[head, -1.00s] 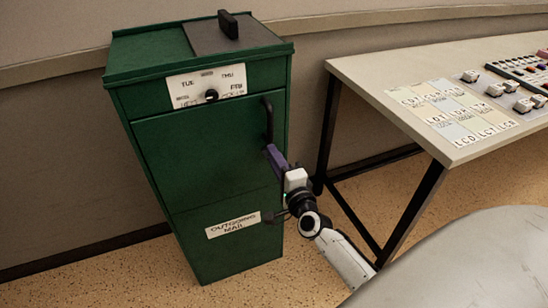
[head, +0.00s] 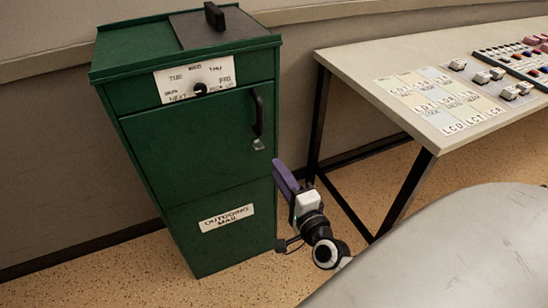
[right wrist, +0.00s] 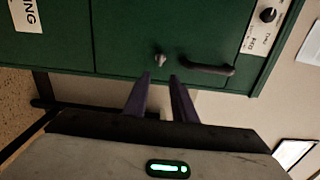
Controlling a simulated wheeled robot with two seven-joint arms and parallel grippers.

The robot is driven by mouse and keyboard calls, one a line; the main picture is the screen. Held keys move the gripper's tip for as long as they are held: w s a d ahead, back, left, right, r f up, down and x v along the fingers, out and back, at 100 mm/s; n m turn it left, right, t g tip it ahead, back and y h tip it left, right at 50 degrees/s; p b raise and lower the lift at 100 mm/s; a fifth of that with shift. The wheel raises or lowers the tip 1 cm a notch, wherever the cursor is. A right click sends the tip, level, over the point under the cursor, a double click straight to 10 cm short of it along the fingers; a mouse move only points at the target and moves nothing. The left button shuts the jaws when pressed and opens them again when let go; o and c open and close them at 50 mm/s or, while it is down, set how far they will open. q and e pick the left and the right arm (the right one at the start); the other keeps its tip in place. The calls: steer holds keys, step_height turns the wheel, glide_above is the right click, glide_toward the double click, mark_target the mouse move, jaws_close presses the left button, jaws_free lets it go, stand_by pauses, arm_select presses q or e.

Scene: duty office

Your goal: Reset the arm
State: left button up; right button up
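My right gripper (head: 281,170) is at the right side of the green mail cabinet (head: 199,150), apart from its black handle (head: 259,115) and small latch (head: 258,144). In the right wrist view its two purple fingers (right wrist: 160,80) are spread with nothing between them. That view also shows the handle (right wrist: 206,68) and the latch (right wrist: 160,61) in front of the fingertips. The cabinet door looks closed. My left gripper is in neither view.
A table (head: 352,63) with labelled cards (head: 440,98) and control panels stands at the right, on black legs. The cabinet carries a day dial (head: 199,88) and an outgoing mail label (head: 227,217).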

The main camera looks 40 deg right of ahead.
steer(key=shift+s, duration=0.2)
stand_by(0.4)
steer(key=s+a+f+n+g+y+p, duration=0.1)
steer(key=s+a+f+n+g+y, duration=0.2)
steer(key=a+n, duration=0.4)
steer(key=s+a+f+n+g+y+p, duration=0.1)
steer(key=s+a+f+n+y+p, duration=0.15)
steer(key=s+a+n+y, duration=0.35)
arm_select(q)
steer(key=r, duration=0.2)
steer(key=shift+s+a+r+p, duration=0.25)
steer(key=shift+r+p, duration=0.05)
steer(key=shift+p, duration=0.05)
arm_select(e)
steer(key=s+a+f+n+g+h, duration=0.2)
steer(key=s+a+f+n+g, duration=0.2)
steer(key=s+n, duration=0.4)
step_height(320, 180, down, 2)
steer(key=shift+s+a+f+n+g, duration=0.15)
steer(key=shift+a+n+g, duration=0.25)
steer(key=shift+a+n, duration=0.6)
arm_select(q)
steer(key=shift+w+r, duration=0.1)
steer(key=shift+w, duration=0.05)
arm_select(e)
steer(key=shift+d, duration=0.1)
